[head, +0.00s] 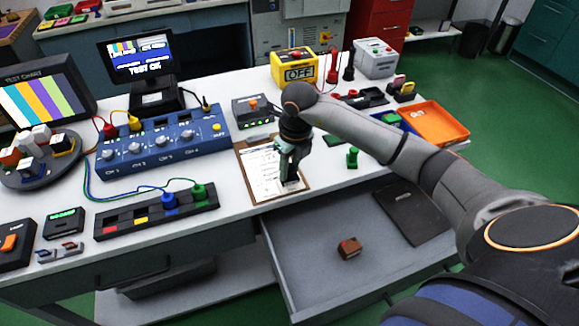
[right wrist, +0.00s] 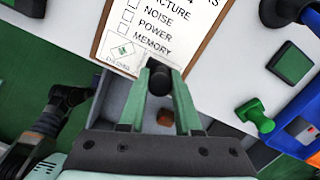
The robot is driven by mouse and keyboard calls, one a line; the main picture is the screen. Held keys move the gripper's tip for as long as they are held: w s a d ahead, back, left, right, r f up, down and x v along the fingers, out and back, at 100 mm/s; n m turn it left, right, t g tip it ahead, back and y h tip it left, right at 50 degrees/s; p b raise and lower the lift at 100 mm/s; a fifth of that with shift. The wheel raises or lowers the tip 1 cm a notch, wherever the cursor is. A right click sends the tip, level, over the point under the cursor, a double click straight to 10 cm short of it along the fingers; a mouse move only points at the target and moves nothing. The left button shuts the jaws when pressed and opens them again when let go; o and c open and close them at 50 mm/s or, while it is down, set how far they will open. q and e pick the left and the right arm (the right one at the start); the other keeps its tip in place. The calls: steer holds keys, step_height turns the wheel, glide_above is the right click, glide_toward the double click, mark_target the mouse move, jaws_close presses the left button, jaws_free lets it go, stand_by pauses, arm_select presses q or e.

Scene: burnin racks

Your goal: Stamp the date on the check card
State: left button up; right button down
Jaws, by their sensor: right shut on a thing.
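The check card (head: 262,172) lies on a brown clipboard (head: 306,187) at the table's front edge. In the right wrist view the card (right wrist: 165,30) shows printed lines with boxes and a green mark in a lower box. My right gripper (head: 289,174) is over the right part of the clipboard, pointing down. In the right wrist view the gripper (right wrist: 159,95) is shut on a dark round-topped handle (right wrist: 159,78), which looks like a stamp. Its lower end is hidden, so I cannot tell whether it touches the card.
An open grey drawer (head: 300,240) juts out below, holding a brown block (head: 349,248) and a dark flat panel (head: 408,213). A green stamp-like piece (head: 352,157) stands right of the clipboard. An orange tray (head: 437,122) is farther right. A blue test box (head: 165,140) stands left.

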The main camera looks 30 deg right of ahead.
steer(key=shift+f+b, duration=0.45)
steer(key=shift+f, duration=0.15)
stand_by(1.3)
steer(key=shift+r, duration=0.1)
steer(key=shift+r+p, duration=2.6)
steer(key=shift+r, duration=0.9)
steer(key=shift+f, duration=0.1)
